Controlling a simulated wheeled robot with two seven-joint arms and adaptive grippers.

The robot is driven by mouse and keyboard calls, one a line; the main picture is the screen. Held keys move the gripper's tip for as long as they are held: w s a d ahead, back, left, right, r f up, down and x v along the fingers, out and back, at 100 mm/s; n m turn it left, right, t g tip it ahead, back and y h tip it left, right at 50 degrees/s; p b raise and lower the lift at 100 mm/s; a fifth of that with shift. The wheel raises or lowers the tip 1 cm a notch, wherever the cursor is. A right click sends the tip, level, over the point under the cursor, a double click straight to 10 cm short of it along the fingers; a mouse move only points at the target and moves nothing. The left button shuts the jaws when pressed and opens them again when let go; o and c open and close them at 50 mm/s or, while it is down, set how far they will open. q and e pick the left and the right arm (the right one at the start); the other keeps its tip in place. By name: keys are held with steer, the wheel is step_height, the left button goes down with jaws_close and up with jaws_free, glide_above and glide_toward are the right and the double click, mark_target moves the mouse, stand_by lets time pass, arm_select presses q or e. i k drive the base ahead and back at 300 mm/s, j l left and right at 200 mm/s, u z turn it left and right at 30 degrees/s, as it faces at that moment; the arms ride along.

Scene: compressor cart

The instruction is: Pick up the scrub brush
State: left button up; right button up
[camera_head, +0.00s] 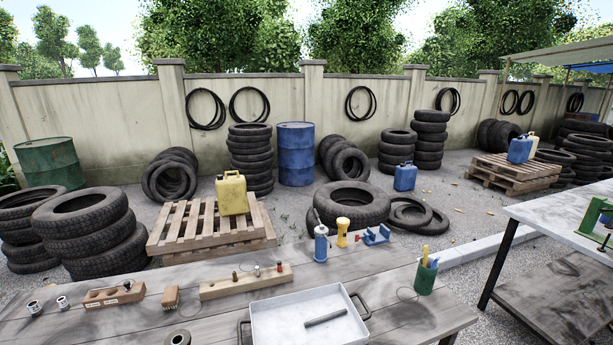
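A small brown brush with a wooden-looking body (171,297), which looks like the scrub brush, stands on the grey plank table (400,318) at the left front. It sits between a short wooden block with labels (114,294) on its left and a longer wooden block (244,281) on its right, apart from both. Its fine detail is too small to tell. Neither of my grippers shows in this view.
A white tray (284,326) with dark handles holds a dark bar. Around it are a blue spray bottle (321,243), a yellow flashlight (342,232), a blue tool (376,236), a green cup (425,278) and metal cans at far left.

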mark_target(170, 298)
steer(key=u, duration=1.15)
